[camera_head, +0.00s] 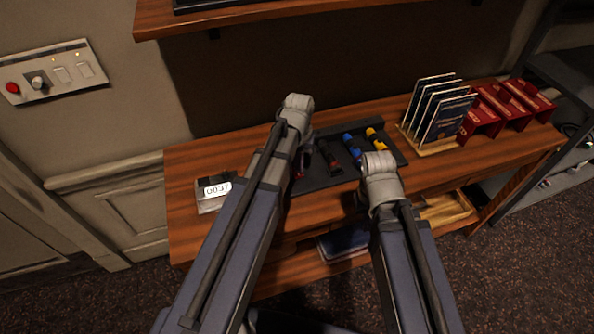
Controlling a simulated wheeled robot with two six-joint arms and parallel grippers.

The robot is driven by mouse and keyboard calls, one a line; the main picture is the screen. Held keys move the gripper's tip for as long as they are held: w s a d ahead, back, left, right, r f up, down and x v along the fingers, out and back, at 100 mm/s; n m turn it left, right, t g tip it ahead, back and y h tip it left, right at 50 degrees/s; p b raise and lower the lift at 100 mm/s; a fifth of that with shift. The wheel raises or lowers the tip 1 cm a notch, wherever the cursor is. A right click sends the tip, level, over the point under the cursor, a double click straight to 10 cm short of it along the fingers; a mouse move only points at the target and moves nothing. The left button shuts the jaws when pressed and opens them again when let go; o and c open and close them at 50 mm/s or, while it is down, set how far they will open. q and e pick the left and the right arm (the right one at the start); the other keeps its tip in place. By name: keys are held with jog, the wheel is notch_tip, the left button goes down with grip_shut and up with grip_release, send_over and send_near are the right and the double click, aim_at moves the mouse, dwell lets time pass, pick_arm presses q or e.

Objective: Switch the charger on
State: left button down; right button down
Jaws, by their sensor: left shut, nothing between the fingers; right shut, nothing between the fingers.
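A small box (207,207) with a white display reading about 0037 sits at the left end of the wooden desk. A dark tray (322,181) on the desk holds several handheld items with red, blue and yellow parts. I cannot tell from its look which of these is the charger. My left gripper (298,104) is at the far end of the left arm, above the desk's back part; it is shut and empty. My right gripper (380,164) is over the tray's front right side, also shut and empty. The arms hide part of the tray and desk.
A wall panel (50,72) at the upper left has a red button, a knob and two switches. A rack (438,148) of upright cards and red holders (510,103) stand on the desk's right. A shelf (245,14) overhangs the back.

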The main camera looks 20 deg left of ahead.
pick_arm(q)
jog(key=shift+f+b, duration=0.9)
dwell(0.7)
jog(key=shift+r, duration=0.1)
notch_tip(320, 180, up, 7)
jog(key=p, duration=0.7)
jog(key=s+d+m+y, duration=0.1)
jog(key=s+d+m, duration=0.3)
jog(key=s+d, duration=0.6)
jog(key=s, duration=0.4)
jog(key=shift+s+d+m, duration=0.2)
jog(key=shift+d+m, duration=0.05)
jog(key=shift+m, duration=0.05)
dwell(0.3)
